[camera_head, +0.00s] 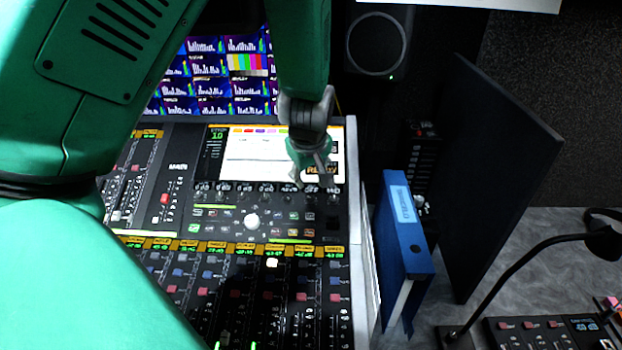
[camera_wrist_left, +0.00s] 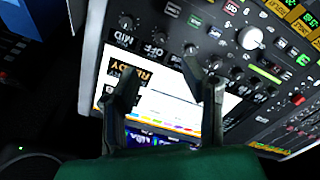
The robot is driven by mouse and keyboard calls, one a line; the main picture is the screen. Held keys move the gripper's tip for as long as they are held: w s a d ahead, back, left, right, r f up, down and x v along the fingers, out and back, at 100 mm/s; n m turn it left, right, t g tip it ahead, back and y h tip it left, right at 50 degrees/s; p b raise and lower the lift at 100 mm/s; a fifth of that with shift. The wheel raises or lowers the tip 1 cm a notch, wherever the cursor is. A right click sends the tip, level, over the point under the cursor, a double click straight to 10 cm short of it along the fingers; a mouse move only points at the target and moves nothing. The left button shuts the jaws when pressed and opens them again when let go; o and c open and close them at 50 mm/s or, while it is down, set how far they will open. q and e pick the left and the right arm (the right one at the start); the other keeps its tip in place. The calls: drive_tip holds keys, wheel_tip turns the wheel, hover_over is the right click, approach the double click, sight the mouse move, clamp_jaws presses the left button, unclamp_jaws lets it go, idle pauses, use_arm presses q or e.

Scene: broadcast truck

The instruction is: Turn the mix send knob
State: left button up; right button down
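A row of small dark knobs (camera_head: 265,198) runs along the mixing console (camera_head: 345,215) under its screen; which one is the mix send knob I cannot tell. In the left wrist view, knobs (camera_wrist_left: 126,22) sit by labels reading MID and OFF. My left gripper (camera_head: 312,172) hangs over the lower right of the screen, just above the OFF and MID end of the row. In the left wrist view its two fingers (camera_wrist_left: 162,74) are spread with nothing between them. Contact with a knob cannot be made out. My right gripper is not in view.
The lit screen (camera_head: 240,160) is behind my gripper. A white round knob (camera_head: 252,221) and several faders lie below the row. A blue binder (camera_head: 405,240) stands right of the console, beside a dark panel (camera_head: 500,170). A lamp arm (camera_head: 520,265) is at far right.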

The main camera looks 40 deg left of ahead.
sight(311, 198)
use_arm(q)
drive_tip(key=w+a+f+m+b, duration=0.1)
drive_tip(key=f+m+b, duration=0.1)
drive_tip(key=f+b, duration=0.1)
drive_tip(key=w+a+f+m+b, duration=0.1)
drive_tip(key=f+m+b, duration=0.1)
drive_tip(key=f+m, duration=0.1)
drive_tip(key=w+f+m+b, duration=0.1)
drive_tip(key=f+m+b, duration=0.1)
drive_tip(key=f, duration=0.3)
drive_tip(key=shift+w+a+m+g+y+b, duration=0.3)
drive_tip(key=shift+a+g+b, duration=0.1)
drive_tip(key=shift+b, duration=0.45)
drive_tip(key=shift+s, duration=0.1)
clamp_jaws()
